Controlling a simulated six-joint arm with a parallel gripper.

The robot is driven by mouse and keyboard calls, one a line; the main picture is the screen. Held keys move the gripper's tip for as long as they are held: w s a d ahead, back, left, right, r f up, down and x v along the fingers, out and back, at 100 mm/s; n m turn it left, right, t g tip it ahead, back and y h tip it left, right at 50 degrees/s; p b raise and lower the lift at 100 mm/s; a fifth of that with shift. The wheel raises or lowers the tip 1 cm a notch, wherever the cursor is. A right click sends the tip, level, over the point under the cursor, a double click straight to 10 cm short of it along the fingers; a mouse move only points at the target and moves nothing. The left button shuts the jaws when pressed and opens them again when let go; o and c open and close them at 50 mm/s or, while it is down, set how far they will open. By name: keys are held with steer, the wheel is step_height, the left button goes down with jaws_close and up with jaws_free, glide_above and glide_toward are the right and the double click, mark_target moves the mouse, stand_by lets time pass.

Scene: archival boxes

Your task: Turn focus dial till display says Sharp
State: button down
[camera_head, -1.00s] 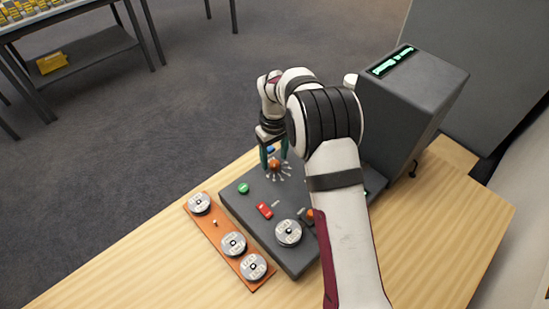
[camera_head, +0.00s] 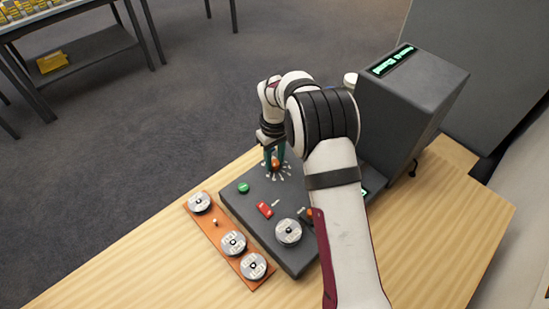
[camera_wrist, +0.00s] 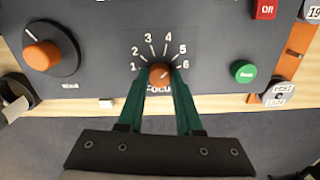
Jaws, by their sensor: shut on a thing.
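The focus dial (camera_wrist: 161,73) is a small orange knob on the dark grey panel, ringed by numbers 1 to 6 in the wrist view. It also shows in the head view (camera_head: 275,165), at the panel's far end. My gripper (camera_wrist: 160,82) has its two teal fingers shut on the dial, one at each side. The fingers cover part of the "FOCUS" label, and the dial's exact setting is hard to tell. The display (camera_head: 393,60) on top of the grey box shows green lettering too small to read surely.
A larger orange wind knob (camera_wrist: 42,54), a green button (camera_wrist: 244,72) and a red off switch (camera_head: 264,209) are on the panel. An orange-brown strip with reels (camera_head: 233,243) lies at its left. The tall grey box (camera_head: 425,95) stands right of my arm.

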mark_target(274, 162)
steer(key=shift+m, duration=2.8)
steer(key=c, duration=0.6)
jaws_free()
step_height(274, 162, up, 16)
steer(key=shift+f, duration=0.1)
